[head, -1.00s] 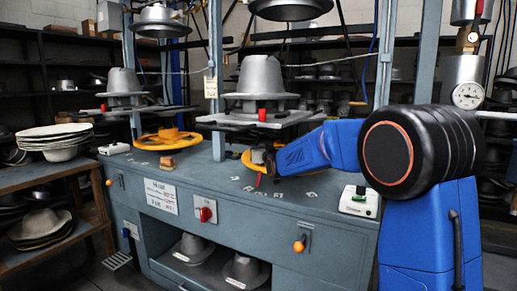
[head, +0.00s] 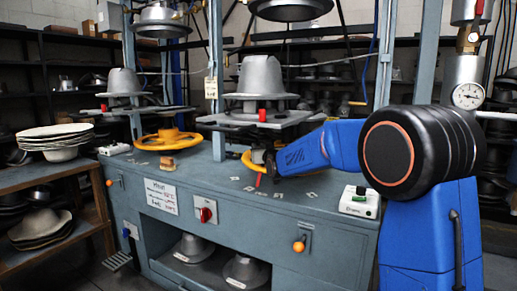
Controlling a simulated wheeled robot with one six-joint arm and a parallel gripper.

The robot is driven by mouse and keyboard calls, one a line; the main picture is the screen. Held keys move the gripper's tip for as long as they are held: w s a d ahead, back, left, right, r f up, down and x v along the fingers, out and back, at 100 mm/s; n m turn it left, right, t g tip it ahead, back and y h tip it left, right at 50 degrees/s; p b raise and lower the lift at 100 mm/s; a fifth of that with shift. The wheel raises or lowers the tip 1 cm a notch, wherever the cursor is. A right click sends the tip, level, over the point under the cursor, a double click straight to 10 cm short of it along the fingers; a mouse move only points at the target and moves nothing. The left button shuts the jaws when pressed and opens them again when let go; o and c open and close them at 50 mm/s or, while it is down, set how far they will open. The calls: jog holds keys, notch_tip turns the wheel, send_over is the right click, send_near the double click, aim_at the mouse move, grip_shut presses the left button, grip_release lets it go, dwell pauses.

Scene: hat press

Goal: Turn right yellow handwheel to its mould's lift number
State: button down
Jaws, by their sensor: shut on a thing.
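The right yellow handwheel (head: 247,160) lies flat on the bench under the right mould. Only its left part shows; my blue arm hides the rest. My gripper (head: 260,168) is at the wheel's near side, shut on it. A small red pointer (head: 258,181) shows just below the gripper, with several small white number plates on the bench around it; their numbers are too small to read. The right mould (head: 261,78), a grey metal hat shape, sits on its plate above the wheel, with a red block (head: 262,115) in front.
The left yellow handwheel (head: 167,139) lies under the left mould (head: 124,82). A sign (head: 161,196) with blurred text is on the bench front (head: 235,225). A white box with a green button (head: 359,202) stands near the right end. Steel columns (head: 216,80) rise behind.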

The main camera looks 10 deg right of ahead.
jog(key=shift+w+d, duration=0.15)
jog(key=shift+d, duration=0.3)
jog(key=c, duration=1.9)
grip_release()
jog(key=o, duration=0.3)
jog(key=shift+w+d+f, duration=0.1)
jog(key=shift+d, duration=0.15)
jog(key=shift+a, duration=0.25)
jog(key=shift+s, duration=0.2)
jog(key=s+d, duration=0.1)
jog(key=s, duration=1)
jog(key=s+d, duration=0.1)
jog(key=s, duration=0.5)
jog(key=shift+d, duration=0.3)
jog(key=shift+c, duration=0.6)
